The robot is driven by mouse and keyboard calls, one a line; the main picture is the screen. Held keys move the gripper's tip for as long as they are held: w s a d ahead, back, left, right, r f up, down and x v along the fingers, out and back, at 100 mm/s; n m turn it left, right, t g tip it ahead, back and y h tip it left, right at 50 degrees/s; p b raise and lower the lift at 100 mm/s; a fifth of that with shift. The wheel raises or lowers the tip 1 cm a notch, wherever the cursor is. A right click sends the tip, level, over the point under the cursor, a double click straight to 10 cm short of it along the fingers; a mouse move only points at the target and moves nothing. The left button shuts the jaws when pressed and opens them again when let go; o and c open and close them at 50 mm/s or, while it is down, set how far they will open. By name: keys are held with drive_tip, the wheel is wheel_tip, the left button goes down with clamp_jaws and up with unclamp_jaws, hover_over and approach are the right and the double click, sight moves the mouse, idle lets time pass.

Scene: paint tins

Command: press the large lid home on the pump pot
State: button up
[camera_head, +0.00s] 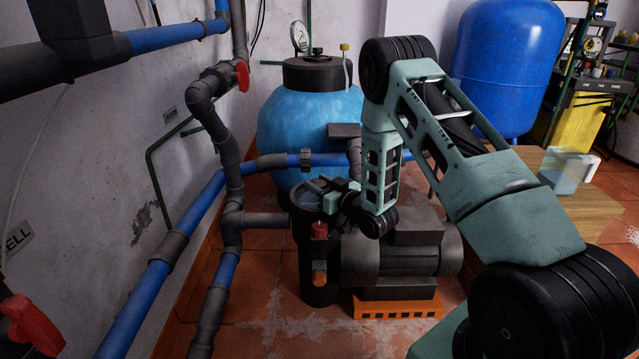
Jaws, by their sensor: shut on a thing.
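The pump pot (318,262) is a dark upright cylinder at the front of the grey pump, in the middle of the head view. The large lid (309,190) is dark and round with raised bars, and it shows at the pot's mouth. My gripper (334,196) reaches in from the right, low over the pot, and is shut on the lid. The fingers hide part of the lid's right side. I cannot tell whether the lid sits level or whether a gap is left under it.
The pump motor (405,250) stands right of the pot on an orange block (398,306). A blue filter tank (290,118) stands behind. Blue and grey pipes (190,225) run close on the left. A wooden table (590,205) with a clear jug (566,172) is at right.

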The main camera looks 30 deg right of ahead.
drive_tip(key=shift+f, duration=0.25)
drive_tip(key=o, duration=0.9)
drive_tip(key=shift+o, duration=0.2)
drive_tip(key=s+d+p, duration=0.2)
drive_tip(key=s+p, duration=0.2)
drive_tip(key=s, duration=1.3)
drive_tip(key=shift+s, duration=0.15)
drive_tip(key=shift+d, duration=0.1)
